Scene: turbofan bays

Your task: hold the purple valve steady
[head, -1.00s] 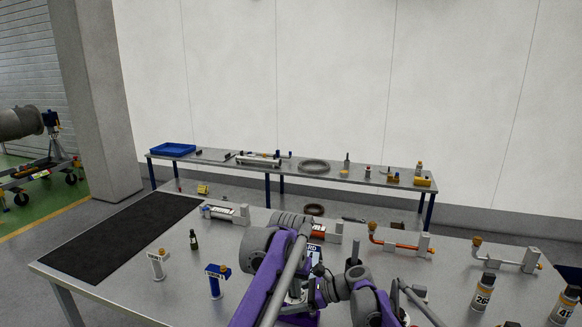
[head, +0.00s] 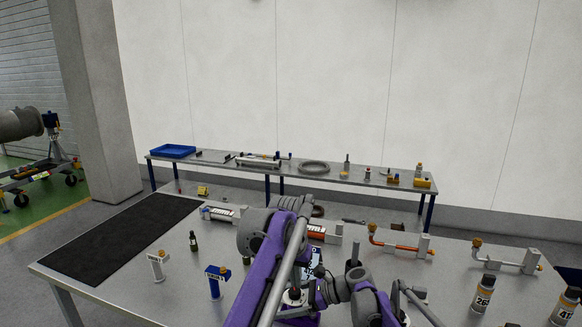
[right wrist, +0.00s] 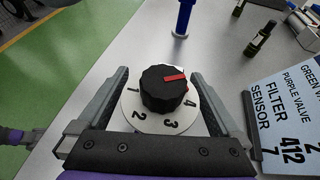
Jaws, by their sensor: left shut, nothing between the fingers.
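The valve (right wrist: 160,100) shows in the right wrist view as a black knob with a red pointer on a white dial numbered 1 to 4. The pointer lies toward the 4 side. In the head view the white dial (head: 293,296) is partly hidden behind my arms, with a purple part below it. My right gripper (right wrist: 160,74) is open, its fingers on either side of the knob. Dial surface shows between the left finger and the knob; contact on the right is unclear. My left arm crosses the head view in front of the bench; its fingertips cannot be made out, the gripper shut.
A blue post (head: 214,282), a white post (head: 158,266) and a small dark bottle (head: 193,241) stand left of the valve. A printed card (right wrist: 290,115) stands close to the right finger. Spray cans (head: 482,293) are at the right. A black mat (head: 125,235) lies empty.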

